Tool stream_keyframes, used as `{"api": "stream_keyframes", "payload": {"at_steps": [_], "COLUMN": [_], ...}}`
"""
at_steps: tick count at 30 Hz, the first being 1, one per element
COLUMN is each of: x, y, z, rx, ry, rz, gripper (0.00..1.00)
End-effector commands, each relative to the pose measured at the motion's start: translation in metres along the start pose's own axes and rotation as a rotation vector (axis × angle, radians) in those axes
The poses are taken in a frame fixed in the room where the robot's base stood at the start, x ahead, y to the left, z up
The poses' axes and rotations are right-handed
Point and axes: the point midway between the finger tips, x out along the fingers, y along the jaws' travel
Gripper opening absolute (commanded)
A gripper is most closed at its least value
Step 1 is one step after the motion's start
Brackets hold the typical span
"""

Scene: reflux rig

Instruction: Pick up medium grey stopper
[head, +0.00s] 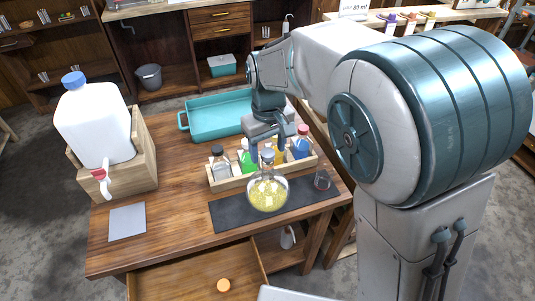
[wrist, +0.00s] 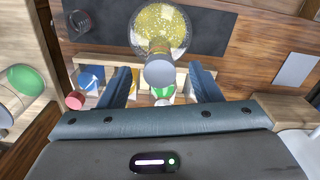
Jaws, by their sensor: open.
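A grey stopper (head: 268,155) sits in the neck of a round glass flask (head: 268,192) holding yellow granules. The flask stands upright on a dark mat (head: 231,216). The stopper also shows from above in the wrist view (wrist: 160,71), with the flask (wrist: 160,28) beyond it. My gripper (head: 268,148) is open and empty. Its two fingers (wrist: 160,75) appear on either side of the stopper in the wrist view, with a gap on each side; I cannot tell the exact height difference. No touch is visible.
A wooden rack (head: 232,184) of coloured bottles stands close behind the flask. A small glass beaker (head: 322,181) is to the right. A teal tray (head: 205,119) is behind, a white jug (head: 92,125) left. A front drawer (head: 190,283) is open. The table's left front is mostly clear.

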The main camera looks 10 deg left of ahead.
Motion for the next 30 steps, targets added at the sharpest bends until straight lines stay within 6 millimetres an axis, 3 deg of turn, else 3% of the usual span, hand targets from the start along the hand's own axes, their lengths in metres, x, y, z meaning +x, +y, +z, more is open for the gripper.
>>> {"api": "stream_keyframes", "payload": {"at_steps": [6, 13, 14, 18, 19, 30], "x": [0.024, 0.026, 0.026, 0.026, 0.026, 0.023], "y": [0.001, 0.001, 0.001, 0.001, 0.001, 0.001], "z": [0.000, 0.000, 0.000, 0.000, 0.000, 0.000], "rx": [0.001, 0.001, 0.001, 0.001, 0.001, 0.001], "ry": [-0.001, 0.001, 0.001, 0.001, 0.001, 0.001], "rz": [0.000, -0.001, -0.001, -0.001, -0.001, -0.001], "gripper": [0.58, 0.58, 0.52, 0.13, 0.10, 0.09]}}
